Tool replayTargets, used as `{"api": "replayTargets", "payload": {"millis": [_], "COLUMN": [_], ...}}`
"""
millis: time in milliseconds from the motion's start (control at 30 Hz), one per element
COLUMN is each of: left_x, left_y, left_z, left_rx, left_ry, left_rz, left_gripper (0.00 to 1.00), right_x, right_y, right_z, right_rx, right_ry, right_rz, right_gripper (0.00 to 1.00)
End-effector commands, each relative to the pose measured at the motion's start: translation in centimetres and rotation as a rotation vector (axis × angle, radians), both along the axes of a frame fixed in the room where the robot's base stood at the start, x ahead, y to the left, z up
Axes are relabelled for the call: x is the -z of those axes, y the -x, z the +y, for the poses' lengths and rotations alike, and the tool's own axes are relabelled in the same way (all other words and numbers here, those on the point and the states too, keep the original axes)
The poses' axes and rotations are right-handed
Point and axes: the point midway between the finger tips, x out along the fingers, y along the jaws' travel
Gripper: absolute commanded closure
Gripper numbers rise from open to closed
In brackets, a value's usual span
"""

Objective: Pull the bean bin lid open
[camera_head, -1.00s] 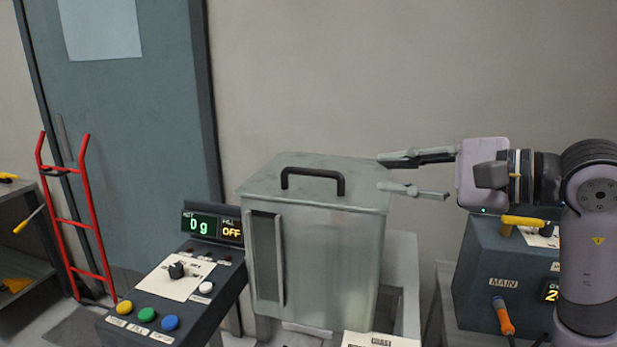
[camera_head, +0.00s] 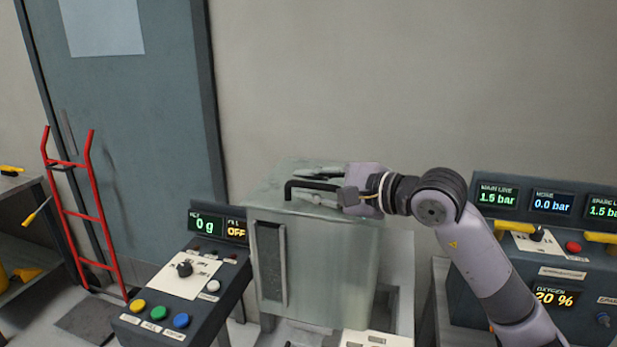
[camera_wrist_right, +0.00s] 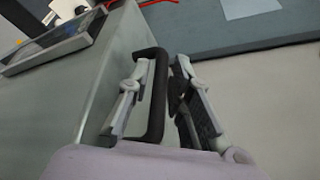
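The bean bin (camera_head: 335,265) is a grey-green metal box with a tall slot on its front. Its lid (camera_head: 268,188) lies flat and closed on top. A black bar handle (camera_head: 291,184) stands on the lid, and it also shows in the right wrist view (camera_wrist_right: 157,92). My right gripper (camera_head: 306,184) is over the lid, coming in from the right. In the wrist view my right gripper (camera_wrist_right: 158,72) is open, with one finger on each side of the handle and small gaps visible. My left gripper is out of view.
A control panel (camera_head: 185,275) with a 0 g display stands left of the bin. A gauge console (camera_head: 560,275) stands at right, behind my right arm. A red hand truck (camera_head: 75,215) leans by the grey door (camera_head: 140,130). The wall behind the bin is bare.

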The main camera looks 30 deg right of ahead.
Motion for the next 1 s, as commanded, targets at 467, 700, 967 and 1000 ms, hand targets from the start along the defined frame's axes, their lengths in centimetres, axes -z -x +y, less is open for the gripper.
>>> {"api": "replayTargets", "payload": {"millis": [467,700,967,1000], "left_x": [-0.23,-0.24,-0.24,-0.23], "left_y": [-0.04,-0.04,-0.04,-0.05], "left_z": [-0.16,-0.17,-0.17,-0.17], "left_rx": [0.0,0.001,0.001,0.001], "left_ry": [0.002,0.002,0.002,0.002], "left_rz": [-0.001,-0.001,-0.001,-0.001], "left_gripper": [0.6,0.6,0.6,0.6], "right_x": [0.18,0.17,0.17,0.18], "right_y": [-0.52,-0.51,-0.5,-0.49], "right_z": [0.23,0.23,0.23,0.24], "right_rx": [0.0,-0.001,-0.001,-0.001], "right_ry": [0.001,0.001,0.001,0.001], "right_rz": [0.0,0.0,0.0,0.0], "right_gripper": [0.86,1.0,1.0,1.0]}}
